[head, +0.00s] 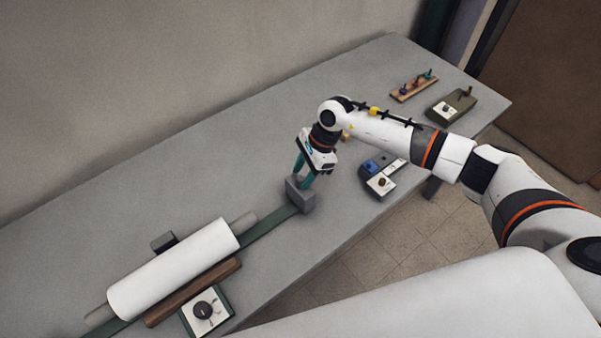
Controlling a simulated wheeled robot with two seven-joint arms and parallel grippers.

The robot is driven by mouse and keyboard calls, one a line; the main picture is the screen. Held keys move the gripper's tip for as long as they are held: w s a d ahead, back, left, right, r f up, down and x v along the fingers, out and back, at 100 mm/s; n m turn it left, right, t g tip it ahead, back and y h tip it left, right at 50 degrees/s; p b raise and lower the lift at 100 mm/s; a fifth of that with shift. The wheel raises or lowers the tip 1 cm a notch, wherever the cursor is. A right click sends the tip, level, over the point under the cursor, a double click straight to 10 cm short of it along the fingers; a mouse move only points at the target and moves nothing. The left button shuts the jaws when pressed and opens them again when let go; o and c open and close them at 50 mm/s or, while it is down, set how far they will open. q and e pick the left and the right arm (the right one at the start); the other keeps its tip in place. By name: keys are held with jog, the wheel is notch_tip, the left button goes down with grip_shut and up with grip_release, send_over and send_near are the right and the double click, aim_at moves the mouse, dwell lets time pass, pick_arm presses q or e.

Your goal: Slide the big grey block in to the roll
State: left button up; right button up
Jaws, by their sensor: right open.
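The big grey block (301,196) sits on a dark green strip (268,226) on the grey table, to the right of the roll and apart from it. The white roll (172,268) lies along the same strip at the lower left, with a grey core end (243,222) sticking out towards the block. My right gripper (303,178) points down at the block, its teal fingers open at the block's top. I cannot tell whether the fingers touch it. My left gripper is not in view.
A small dark grey block (163,241) stands behind the roll. A brown wooden bar (193,291) and a white box with a black knob (205,311) lie in front of it. Two control boxes (381,184) (451,105) and a pegged wooden board (414,87) stand farther right. The table's back left is clear.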

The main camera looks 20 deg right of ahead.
aim_at(300, 190)
jog(key=shift+x, duration=1.2)
grip_shut()
jog(key=shift+a, duration=0.1)
